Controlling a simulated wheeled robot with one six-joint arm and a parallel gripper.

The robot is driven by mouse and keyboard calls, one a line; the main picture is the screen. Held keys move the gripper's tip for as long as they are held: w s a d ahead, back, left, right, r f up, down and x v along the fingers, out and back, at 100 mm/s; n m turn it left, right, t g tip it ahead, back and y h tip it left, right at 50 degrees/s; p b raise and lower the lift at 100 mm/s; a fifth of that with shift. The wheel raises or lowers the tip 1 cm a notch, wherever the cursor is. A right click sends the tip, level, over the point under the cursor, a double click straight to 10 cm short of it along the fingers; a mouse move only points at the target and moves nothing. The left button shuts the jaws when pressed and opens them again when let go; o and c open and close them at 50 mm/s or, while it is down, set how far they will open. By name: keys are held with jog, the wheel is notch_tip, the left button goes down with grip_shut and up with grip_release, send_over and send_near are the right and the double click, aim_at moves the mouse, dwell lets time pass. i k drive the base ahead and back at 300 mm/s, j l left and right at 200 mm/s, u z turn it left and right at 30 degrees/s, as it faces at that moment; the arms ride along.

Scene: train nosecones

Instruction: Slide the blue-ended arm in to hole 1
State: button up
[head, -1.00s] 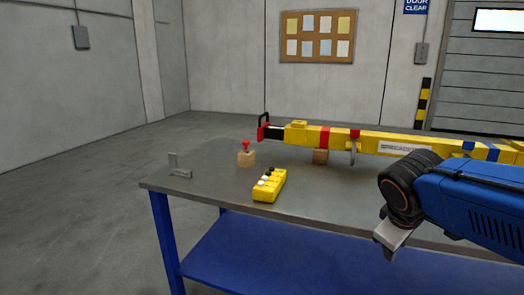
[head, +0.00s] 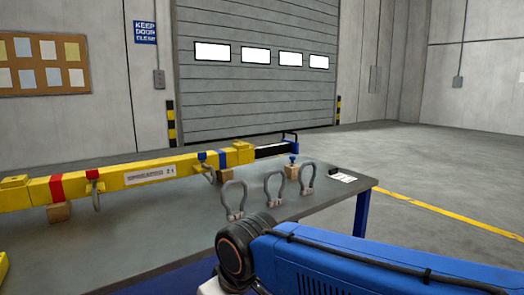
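The yellow lifting beam (head: 150,172) lies on wooden blocks on the table. The blue-ended arm (head: 272,151) is a dark bar sticking out of the beam's right end, with a blue end and a black handle. A blue knob (head: 203,156) sits on the beam left of the blue band (head: 222,158). A separate blue-topped pin (head: 293,160) stands in a small wooden block in front of the blue end. I cannot make out hole numbers. My blue arm reaches in from the lower right. My gripper's fingers are below the picture's edge.
Several grey shackles (head: 274,188) stand along the front right of the grey table (head: 140,240). A white card (head: 342,177) and a small black item lie near the right corner. A yellow holder (head: 3,266) shows at the left edge. Floor right of the table is clear.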

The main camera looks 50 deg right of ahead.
aim_at(286, 146)
jog(key=z, duration=1.15)
